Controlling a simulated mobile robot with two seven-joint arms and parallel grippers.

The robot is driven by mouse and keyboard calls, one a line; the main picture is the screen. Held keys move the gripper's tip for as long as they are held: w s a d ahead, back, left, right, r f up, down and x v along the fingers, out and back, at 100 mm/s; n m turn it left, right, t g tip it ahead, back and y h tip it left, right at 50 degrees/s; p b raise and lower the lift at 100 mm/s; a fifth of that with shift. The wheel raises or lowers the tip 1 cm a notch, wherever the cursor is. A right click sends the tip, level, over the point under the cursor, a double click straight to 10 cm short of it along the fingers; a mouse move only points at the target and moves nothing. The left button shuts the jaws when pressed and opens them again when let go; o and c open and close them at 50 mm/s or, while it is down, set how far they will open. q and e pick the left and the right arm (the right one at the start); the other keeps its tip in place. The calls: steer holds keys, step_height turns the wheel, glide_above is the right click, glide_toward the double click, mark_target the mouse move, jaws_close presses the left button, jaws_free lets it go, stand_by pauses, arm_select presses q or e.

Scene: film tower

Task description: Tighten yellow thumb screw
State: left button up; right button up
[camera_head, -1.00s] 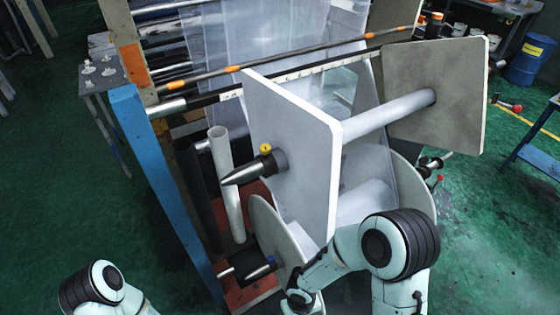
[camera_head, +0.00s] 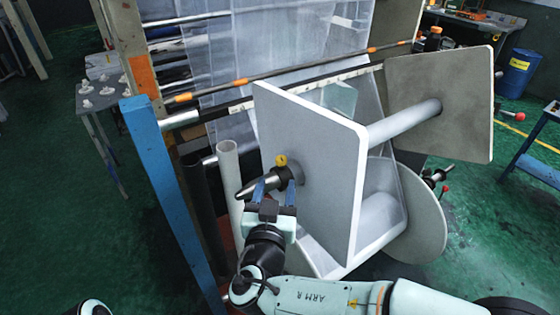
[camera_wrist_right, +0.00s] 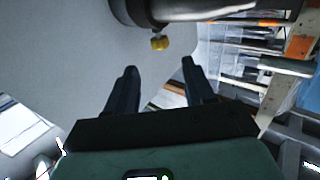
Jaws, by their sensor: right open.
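The yellow thumb screw (camera_head: 281,160) stands on top of the dark collar (camera_head: 292,171) around the shaft, against the front square plate (camera_head: 325,190). It also shows in the right wrist view (camera_wrist_right: 160,43), just beyond the fingertips and roughly centred between them. My right gripper (camera_head: 274,188) is open, its two blue fingers pointing up close to the shaft, a little below the screw. In the right wrist view the dark fingers (camera_wrist_right: 159,67) are apart with nothing between them. My left gripper is out of view; only a bit of that arm shows at the bottom left.
The tapered shaft end (camera_head: 250,189) sticks out left beside the fingers. White (camera_head: 229,175) and dark (camera_head: 198,195) upright tubes and a blue post (camera_head: 168,190) stand to the left. A far square plate (camera_head: 440,105) and a round disc (camera_head: 422,220) are at the right.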

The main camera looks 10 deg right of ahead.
mark_target(281, 163)
steer(key=p+x, duration=0.2)
steer(key=x, duration=0.4)
steer(key=shift+w+r, duration=0.1)
steer(key=shift+w, duration=0.2)
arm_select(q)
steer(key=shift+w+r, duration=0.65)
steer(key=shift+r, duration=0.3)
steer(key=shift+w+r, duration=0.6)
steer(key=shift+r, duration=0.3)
arm_select(e)
steer(key=shift+w+d, duration=0.25)
steer(key=shift+w, duration=0.35)
